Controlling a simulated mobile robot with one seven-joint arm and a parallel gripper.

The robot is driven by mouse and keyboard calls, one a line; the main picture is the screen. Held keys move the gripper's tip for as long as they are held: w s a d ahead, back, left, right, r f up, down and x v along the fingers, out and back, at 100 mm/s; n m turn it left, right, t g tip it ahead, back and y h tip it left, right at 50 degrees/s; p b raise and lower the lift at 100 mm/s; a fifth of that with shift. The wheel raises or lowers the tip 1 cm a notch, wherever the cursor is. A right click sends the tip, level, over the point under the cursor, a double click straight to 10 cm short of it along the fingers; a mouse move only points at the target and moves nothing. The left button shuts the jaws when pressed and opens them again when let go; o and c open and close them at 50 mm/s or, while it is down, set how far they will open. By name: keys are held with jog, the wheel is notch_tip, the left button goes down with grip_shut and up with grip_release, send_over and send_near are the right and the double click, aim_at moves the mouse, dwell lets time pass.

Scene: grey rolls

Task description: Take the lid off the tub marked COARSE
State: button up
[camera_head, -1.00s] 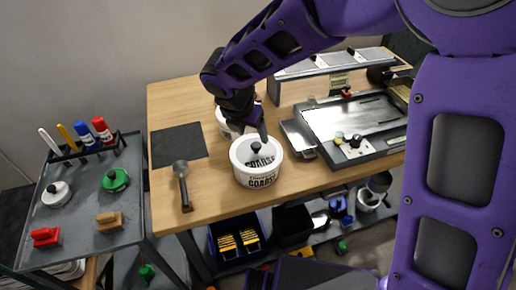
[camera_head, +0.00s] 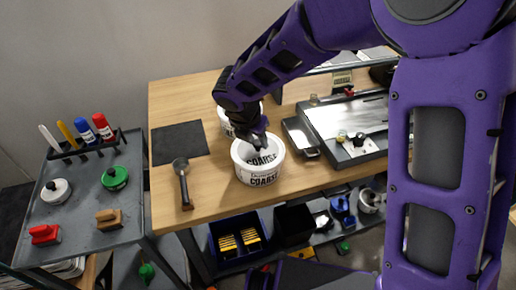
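The white tub marked COARSE (camera_head: 258,179) stands upright on the wooden table. Its lid (camera_head: 268,160), also marked COARSE, sits on top inside the rim. My gripper (camera_head: 258,147) points down at the middle of this lid, where the knob is hidden behind it. I cannot tell whether the fingers are open or shut, or whether they touch the knob. A second white tub (camera_head: 224,124) stands behind, partly hidden by my arm.
A scoop (camera_head: 182,181) lies left of the tub, with a dark mat (camera_head: 179,143) behind it. A grey metal tray device (camera_head: 345,122) stands to the right. A grey side cart (camera_head: 84,206) with markers and coloured items is at the left. The front-left table is fairly clear.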

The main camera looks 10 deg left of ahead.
grip_shut()
jog(key=shift+r, duration=0.1)
